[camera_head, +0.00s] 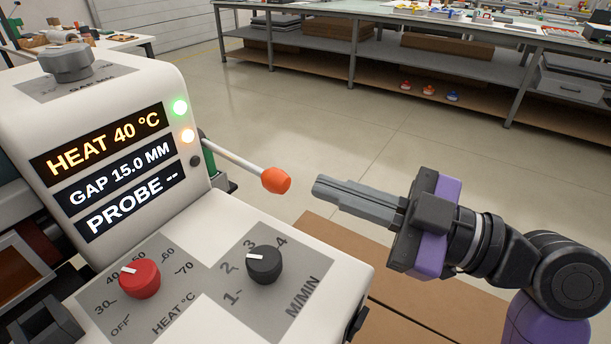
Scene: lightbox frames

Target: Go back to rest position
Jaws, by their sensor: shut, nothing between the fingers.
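My gripper (318,188) is shut and empty, its grey fingers pointing left. It hangs in the air to the right of the machine, a little right of the orange knob (276,180) at the end of a metal lever (232,158). There appears to be a small gap between the fingertips and the knob. My arm comes in from the right side of the view.
The white machine (330,262) fills the left. It has a red heat dial (139,279), a black speed dial (264,265), and displays reading HEAT 40 °C, GAP 15.0 MM and PROBE --. Brown boards (405,285) lie below my gripper. A workbench (440,68) stands behind open floor.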

